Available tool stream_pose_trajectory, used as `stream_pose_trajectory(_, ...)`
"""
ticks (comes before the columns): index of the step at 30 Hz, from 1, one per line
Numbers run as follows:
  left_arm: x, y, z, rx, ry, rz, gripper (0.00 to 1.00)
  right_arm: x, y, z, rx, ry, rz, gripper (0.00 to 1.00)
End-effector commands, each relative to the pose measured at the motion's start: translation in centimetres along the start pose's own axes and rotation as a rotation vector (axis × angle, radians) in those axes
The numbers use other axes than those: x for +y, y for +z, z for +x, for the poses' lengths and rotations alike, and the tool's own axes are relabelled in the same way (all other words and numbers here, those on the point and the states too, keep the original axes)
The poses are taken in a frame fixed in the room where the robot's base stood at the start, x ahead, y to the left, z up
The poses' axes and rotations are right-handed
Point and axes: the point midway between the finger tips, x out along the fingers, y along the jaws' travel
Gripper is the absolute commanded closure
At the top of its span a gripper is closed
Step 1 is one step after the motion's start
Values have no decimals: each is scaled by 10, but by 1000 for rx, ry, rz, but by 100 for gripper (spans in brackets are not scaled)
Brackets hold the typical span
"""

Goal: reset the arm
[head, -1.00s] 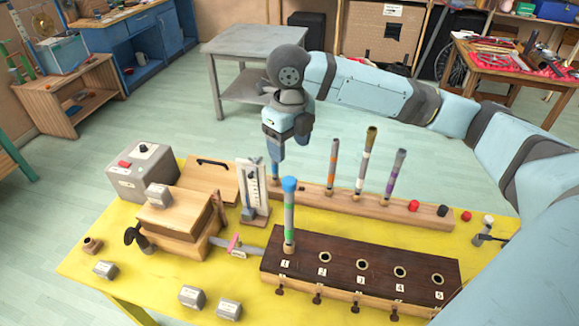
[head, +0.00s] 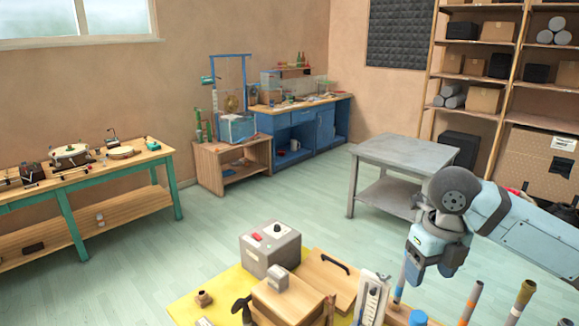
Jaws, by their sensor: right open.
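My right gripper (head: 431,272) is at the right of the head view, pointing down with its jaws open. It is close to the blue end of a rod (head: 400,284) at the back of the yellow table; I cannot tell whether they touch. Other rods stand to its right: one with a grey top and orange band (head: 472,301) and one with a brown top (head: 522,298). A blue-capped tube (head: 418,318) shows at the bottom edge. My left gripper is out of view.
The yellow table (head: 185,309) carries a grey box with a red button (head: 270,248), a wooden board with a black handle (head: 325,280) and a white gauge (head: 371,300). A grey side table (head: 404,152) stands behind my arm. Open floor lies to the left.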

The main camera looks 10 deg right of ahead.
Motion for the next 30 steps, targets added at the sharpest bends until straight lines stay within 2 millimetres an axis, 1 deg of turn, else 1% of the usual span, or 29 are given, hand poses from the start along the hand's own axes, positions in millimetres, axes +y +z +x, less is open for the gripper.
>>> stream_pose_trajectory(1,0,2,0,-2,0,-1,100,10,-3,13,-4,12,35,35)
stream_pose_trajectory(5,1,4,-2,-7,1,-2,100,44,-11,51,-38,66,233,35)
stream_pose_trajectory(6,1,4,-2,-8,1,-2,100,55,-15,63,-49,90,311,35)
stream_pose_trajectory(9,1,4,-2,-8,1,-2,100,80,-27,90,-69,157,526,35)
stream_pose_trajectory(11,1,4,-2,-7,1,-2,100,93,-35,104,-75,201,663,35)
stream_pose_trajectory(12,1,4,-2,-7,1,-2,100,101,-41,113,-76,231,758,35)
stream_pose_trajectory(16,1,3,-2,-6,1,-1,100,121,-63,139,-60,326,1091,35)
stream_pose_trajectory(20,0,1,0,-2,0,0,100,131,-87,161,-27,410,1455,35)
stream_pose_trajectory(21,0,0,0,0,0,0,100,131,-95,167,-15,430,1572,35)
stream_pose_trajectory(23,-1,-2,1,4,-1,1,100,130,-108,176,3,456,1753,35)
stream_pose_trajectory(24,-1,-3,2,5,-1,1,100,129,-117,182,15,471,1876,35)
stream_pose_trajectory(27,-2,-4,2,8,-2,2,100,120,-142,196,34,492,2175,35)
stream_pose_trajectory(30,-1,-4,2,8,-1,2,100,110,-165,207,37,495,2432,35)
